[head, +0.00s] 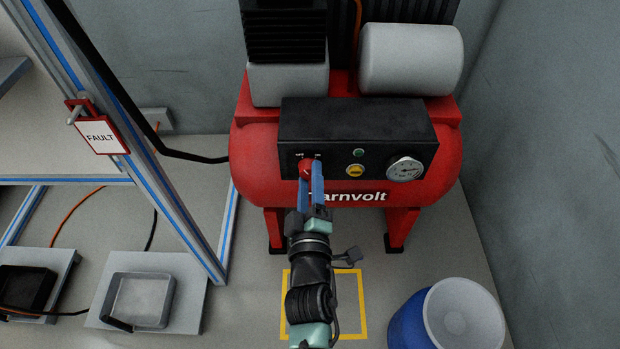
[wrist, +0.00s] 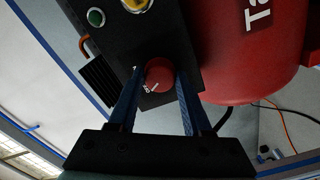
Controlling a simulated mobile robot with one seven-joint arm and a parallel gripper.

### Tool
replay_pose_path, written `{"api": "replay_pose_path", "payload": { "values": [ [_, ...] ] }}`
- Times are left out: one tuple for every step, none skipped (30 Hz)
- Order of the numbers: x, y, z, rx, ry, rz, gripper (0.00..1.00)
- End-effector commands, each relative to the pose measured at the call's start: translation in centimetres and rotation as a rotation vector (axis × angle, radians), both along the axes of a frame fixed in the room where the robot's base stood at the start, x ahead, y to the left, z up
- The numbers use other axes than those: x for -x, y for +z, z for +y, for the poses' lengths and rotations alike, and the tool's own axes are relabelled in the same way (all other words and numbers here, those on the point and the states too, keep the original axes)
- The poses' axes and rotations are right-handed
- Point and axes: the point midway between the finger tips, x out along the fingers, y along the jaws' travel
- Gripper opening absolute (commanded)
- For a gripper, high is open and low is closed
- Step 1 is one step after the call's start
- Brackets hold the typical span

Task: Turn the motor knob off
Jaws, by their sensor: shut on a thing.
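The red motor knob (head: 306,167) is at the left end of the black control panel (head: 385,135) on the red compressor. My gripper (head: 311,172) reaches up to the panel, with its blue fingers at the knob. In the wrist view the knob (wrist: 159,75) lies between the two blue fingers of my gripper (wrist: 159,78), which is shut on it. A white mark shows on the knob's face. Small white labels sit above the knob in the head view, too small to read surely. The fingers hide part of the knob.
A green button (head: 359,153), a yellow round control (head: 355,170) and a pressure gauge (head: 405,169) are right of the knob. A blue barrel (head: 408,325) stands at the lower right. A blue-striped frame with a red FAULT tag (head: 98,136) is at the left.

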Motion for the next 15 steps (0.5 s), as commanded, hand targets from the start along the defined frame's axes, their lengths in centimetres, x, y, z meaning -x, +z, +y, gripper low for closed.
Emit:
{"api": "replay_pose_path", "payload": {
  "values": [
    [0.02, -0.02, -0.02, 0.002, 0.0, 0.0, 0.0],
    [0.02, -0.02, -0.02, 0.002, -0.001, 0.0, 0.0],
    [0.02, -0.02, -0.02, 0.002, 0.0, 0.0, 0.0],
    [0.02, -0.02, -0.02, 0.002, 0.0, 0.0, 0.0],
    [0.02, -0.02, -0.02, 0.001, -0.001, 0.0, 0.0],
    [0.02, -0.02, -0.02, 0.001, -0.001, 0.0, 0.51],
    [0.02, -0.02, -0.02, 0.001, 0.0, 0.0, 0.56],
    [0.01, -0.01, -0.03, 0.001, -0.001, 0.0, 0.62],
    [0.01, -0.02, -0.02, 0.001, -0.001, 0.0, 0.69],
    [0.01, -0.01, -0.03, 0.001, 0.0, 0.0, 0.74],
    [0.01, -0.02, -0.02, 0.0, 0.0, 0.0, 0.79],
    [0.01, -0.01, -0.02, 0.0, 0.0, 0.0, 0.79],
    [0.01, -0.01, -0.02, 0.0, 0.0, 0.0, 0.79],
    [0.01, -0.01, -0.02, 0.0, 0.0, 0.0, 0.79],
    [0.01, -0.01, -0.02, 0.0, 0.0, 0.0, 0.79]
  ]
}}
